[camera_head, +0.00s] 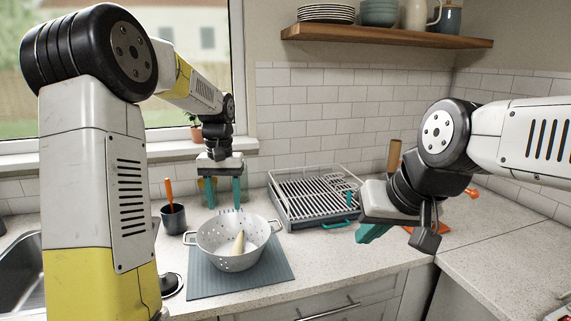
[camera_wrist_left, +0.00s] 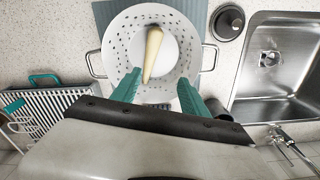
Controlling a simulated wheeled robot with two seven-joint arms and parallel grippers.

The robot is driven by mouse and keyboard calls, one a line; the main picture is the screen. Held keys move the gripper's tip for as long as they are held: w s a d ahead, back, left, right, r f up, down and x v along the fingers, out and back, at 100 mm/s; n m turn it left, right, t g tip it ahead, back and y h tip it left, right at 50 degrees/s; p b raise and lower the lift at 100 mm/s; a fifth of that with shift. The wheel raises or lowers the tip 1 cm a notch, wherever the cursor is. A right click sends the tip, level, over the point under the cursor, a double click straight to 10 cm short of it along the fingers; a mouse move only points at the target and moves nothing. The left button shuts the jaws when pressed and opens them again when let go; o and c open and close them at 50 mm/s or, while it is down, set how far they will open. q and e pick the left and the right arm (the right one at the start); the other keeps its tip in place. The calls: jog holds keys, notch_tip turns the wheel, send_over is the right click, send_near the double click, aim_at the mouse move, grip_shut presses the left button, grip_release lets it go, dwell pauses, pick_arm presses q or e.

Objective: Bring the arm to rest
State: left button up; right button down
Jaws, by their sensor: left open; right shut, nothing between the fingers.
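My left gripper (camera_head: 223,195) is open and empty, pointing down above the back of the white colander (camera_head: 228,262). In the left wrist view its teal fingers (camera_wrist_left: 158,90) stand apart over the colander's near side (camera_wrist_left: 113,45). A pale, long tapered item (camera_head: 239,243) lies inside the colander; it also shows in the left wrist view (camera_wrist_left: 153,52), ahead of the fingertips. My right gripper (camera_head: 368,233) is shut and empty, over the counter to the right of the dish rack. Its fingers are partly hidden by its own housing.
The colander stands on a grey-blue mat (camera_head: 205,283). A metal dish rack (camera_head: 300,218) is behind it to the right. A dark cup (camera_head: 173,220) with an orange-handled tool stands left. The sink (camera_head: 20,262) is far left. A wooden shelf (camera_head: 385,36) hangs above. The right counter is mostly clear.

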pick_arm(q)
jog(key=shift+r, duration=0.7)
jog(key=shift+r, duration=0.1)
jog(key=s+d+r+t+h, duration=0.1)
jog(key=s+r+t, duration=0.1)
jog(key=s, duration=1)
jog(key=s+d+r+t+h, duration=0.1)
jog(key=s+r+t, duration=0.2)
jog(key=s, duration=0.9)
jog(key=shift+s+m+t, duration=0.15)
jog(key=shift+m+t, duration=0.15)
jog(key=shift+t, duration=0.3)
